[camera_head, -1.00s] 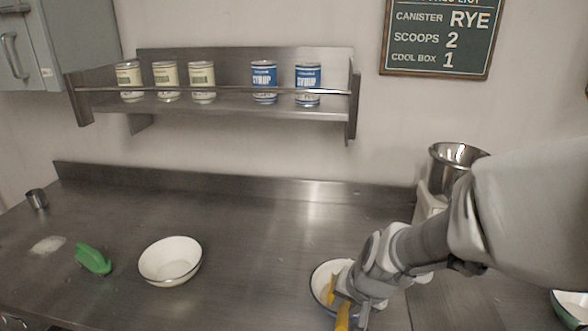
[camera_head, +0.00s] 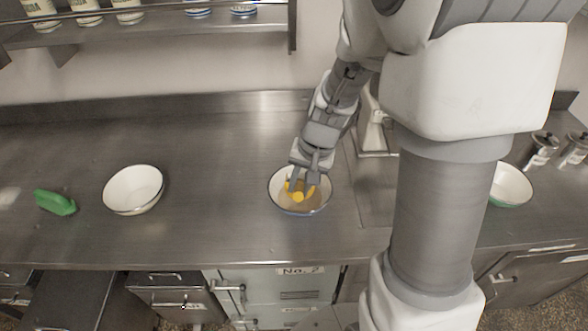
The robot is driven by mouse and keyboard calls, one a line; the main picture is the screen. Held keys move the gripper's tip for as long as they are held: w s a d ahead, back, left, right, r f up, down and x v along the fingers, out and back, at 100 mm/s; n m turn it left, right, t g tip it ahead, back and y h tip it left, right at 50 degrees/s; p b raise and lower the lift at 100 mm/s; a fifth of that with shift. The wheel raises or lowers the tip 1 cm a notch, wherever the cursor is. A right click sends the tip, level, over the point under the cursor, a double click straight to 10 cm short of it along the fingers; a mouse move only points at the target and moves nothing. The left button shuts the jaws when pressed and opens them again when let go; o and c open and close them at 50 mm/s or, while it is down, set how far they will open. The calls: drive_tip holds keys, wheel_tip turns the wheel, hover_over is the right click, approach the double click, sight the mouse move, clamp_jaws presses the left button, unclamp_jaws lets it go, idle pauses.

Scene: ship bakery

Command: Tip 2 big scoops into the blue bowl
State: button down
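A white bowl with a dark blue rim (camera_head: 273,204) stands on the steel counter near its front edge, with some tan material in its bottom. My gripper (camera_head: 303,184) points down into this bowl and is shut on a yellow scoop (camera_head: 298,195). The scoop is low inside the bowl; my fingers hide part of it, and I cannot tell what is in it. Another white bowl (camera_head: 133,190) with a thin dark rim stands to the left and looks empty. A bowl with a green rim (camera_head: 512,184) stands at the right, partly behind my arm.
A green brush-like object (camera_head: 55,202) lies at the left. A machine base (camera_head: 376,135) stands behind my gripper. Lidded metal canisters (camera_head: 541,150) stand at far right. A shelf with cans (camera_head: 150,30) hangs above. The counter between the two left bowls is clear.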

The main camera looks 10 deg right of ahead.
drive_tip(key=shift+w+d+r+g+p, duration=0.15)
drive_tip(key=shift+w+r+g+p, duration=0.25)
drive_tip(key=shift+p, duration=0.3)
drive_tip(key=shift+w+d+r+g+p, duration=0.2)
drive_tip(key=shift+w+r+p, duration=0.15)
drive_tip(key=shift+w+p, duration=0.3)
drive_tip(key=shift+w, duration=0.2)
drive_tip(key=w+d+r+g+y, duration=0.1)
drive_tip(key=w+r+g, duration=0.2)
drive_tip(key=w+g, duration=0.1)
drive_tip(key=shift+w+d+m+y, duration=0.3)
drive_tip(key=shift+w+d, duration=0.05)
drive_tip(key=shift+w, duration=0.45)
drive_tip(key=shift+r, duration=0.15)
drive_tip(key=shift+r+t+h+b, duration=0.4)
drive_tip(key=shift+r+t+b, duration=0.75)
drive_tip(key=shift+b, duration=1.3)
drive_tip(key=shift+r+t+h+b, duration=0.4)
drive_tip(key=shift+r+t+b, duration=0.45)
drive_tip(key=shift+t+b, duration=1.1)
drive_tip(key=shift+g+b, duration=0.5)
drive_tip(key=shift+b, duration=0.1)
